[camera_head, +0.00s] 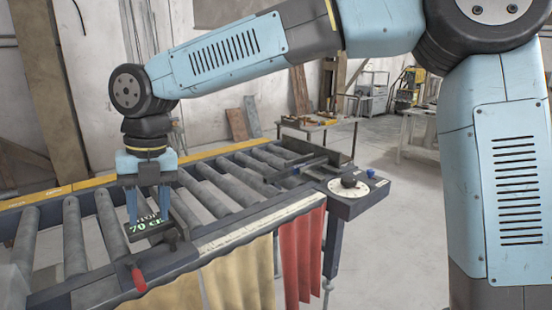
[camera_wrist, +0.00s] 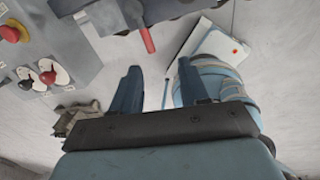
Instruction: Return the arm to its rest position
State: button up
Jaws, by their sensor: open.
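My arm reaches across the roller conveyor (camera_head: 205,195) from the right in the head view, its forearm running left and its wrist hanging down. My gripper (camera_head: 148,212) points down over the conveyor's near side, with its two fingers apart. A small dark plate with green lettering that seems to read "STOP 70 C..." (camera_head: 148,228) is at the fingertips; whether they touch it cannot be told. In the wrist view, the fingers (camera_wrist: 160,82) are spread with nothing held between them. A red handle (camera_wrist: 147,38) shows beyond them; it also shows in the head view (camera_head: 138,278).
A round white dial with a black knob (camera_head: 349,187) sits on the conveyor's right end. Yellow (camera_head: 240,275) and red (camera_head: 302,255) curtains hang below its near rail. A work table (camera_head: 320,126) stands behind. A panel with knobs (camera_wrist: 45,75) is left in the wrist view.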

jog(key=w+d+m+t+h, duration=0.1)
jog(key=w+d+m, duration=0.2)
jog(key=d+m, duration=0.45)
jog(key=w+d+f+m+t+h, duration=0.1)
jog(key=w+d+m+t, duration=0.15)
jog(key=d+m, duration=0.55)
jog(key=w+d+m+t+h, duration=0.1)
jog(key=w+d+m, duration=0.2)
jog(key=d+m, duration=0.45)
jog(key=s+d+r+m+t, duration=0.1)
jog(key=s+d+m, duration=0.3)
jog(key=d+m, duration=0.6)
jog(key=s+d+r+m+t+y, duration=0.1)
jog(key=s+d+m, duration=0.3)
jog(key=d+m, duration=0.6)
jog(key=d, duration=0.6)
jog(key=shift+s+d+y, duration=0.3)
jog(key=shift+s+d, duration=0.1)
